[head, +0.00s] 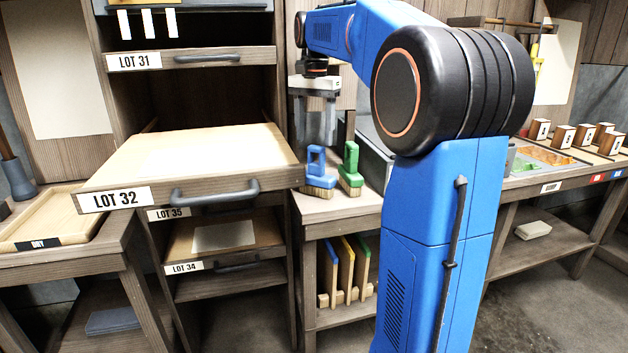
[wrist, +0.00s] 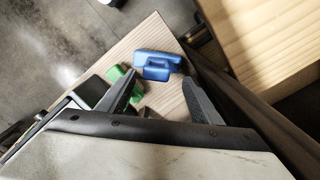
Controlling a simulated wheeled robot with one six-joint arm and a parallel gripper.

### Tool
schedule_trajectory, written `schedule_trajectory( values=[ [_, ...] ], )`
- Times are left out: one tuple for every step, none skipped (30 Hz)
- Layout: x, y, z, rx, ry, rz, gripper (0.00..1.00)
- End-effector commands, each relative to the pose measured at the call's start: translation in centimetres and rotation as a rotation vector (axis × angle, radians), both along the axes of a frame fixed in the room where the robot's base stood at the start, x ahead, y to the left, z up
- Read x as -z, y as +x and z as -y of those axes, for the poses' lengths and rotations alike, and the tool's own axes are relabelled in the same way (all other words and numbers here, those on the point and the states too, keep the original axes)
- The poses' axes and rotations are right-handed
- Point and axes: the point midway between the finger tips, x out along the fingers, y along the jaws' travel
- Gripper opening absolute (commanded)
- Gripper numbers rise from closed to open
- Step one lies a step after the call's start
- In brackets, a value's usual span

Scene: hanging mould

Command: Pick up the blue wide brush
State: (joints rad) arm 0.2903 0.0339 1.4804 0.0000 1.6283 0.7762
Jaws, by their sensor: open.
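The blue wide brush (head: 318,170) stands upright on the wooden bench at centre, bristles down and looped handle up. In the wrist view the blue brush (wrist: 157,65) shows from above, beyond the fingertips and roughly between their lines. The green brush (head: 350,168) stands just right of it; it also shows in the wrist view (wrist: 122,82), beside the left finger. My gripper (head: 322,135) points down above and slightly behind the blue brush in the head view. In the wrist view my gripper (wrist: 160,88) has its fingers spread, with nothing held.
The pulled-out LOT 32 drawer (head: 112,198) is close to the left of the brushes. A grey box (head: 372,150) stands behind right. Several coloured upright boards (head: 345,265) stand on the shelf below. Some bench top (head: 335,208) before the brushes is clear.

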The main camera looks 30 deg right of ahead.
Motion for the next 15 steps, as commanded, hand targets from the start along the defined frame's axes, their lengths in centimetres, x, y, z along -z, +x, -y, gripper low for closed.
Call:
schedule_trajectory(
  values=[
    [0.9,-0.1,0.0,0.0,0.001,-0.003,0.59],
    [1.3,-0.1,0.0,0.0,0.001,-0.003,0.59],
    [1.9,-0.1,0.0,-0.001,0.0,-0.001,0.59],
    [2.3,-0.1,0.0,-0.001,0.0,-0.001,0.59],
    [2.6,-0.1,0.0,-0.001,0.0,-0.001,0.59],
    [3.0,-0.1,0.0,-0.001,0.0,0.0,0.59],
    [3.2,-0.1,0.0,-0.001,0.0,0.0,0.59],
    [3.4,-0.1,0.0,-0.001,0.0,0.0,0.59],
    [3.6,-0.1,0.0,-0.001,0.0,0.0,0.59],
    [3.7,-0.1,0.0,-0.001,0.0,0.0,0.59],
    [3.8,-0.1,0.0,-0.001,0.0,0.0,0.59],
    [4.1,-0.1,0.0,-0.001,0.0,0.0,0.59],
    [4.3,-0.2,0.0,-0.001,0.0,0.0,0.59],
    [4.6,-0.2,0.1,-0.001,0.0,0.0,0.59],
    [5.1,-0.4,0.1,-0.001,0.0,-0.001,0.59]
  ],
)
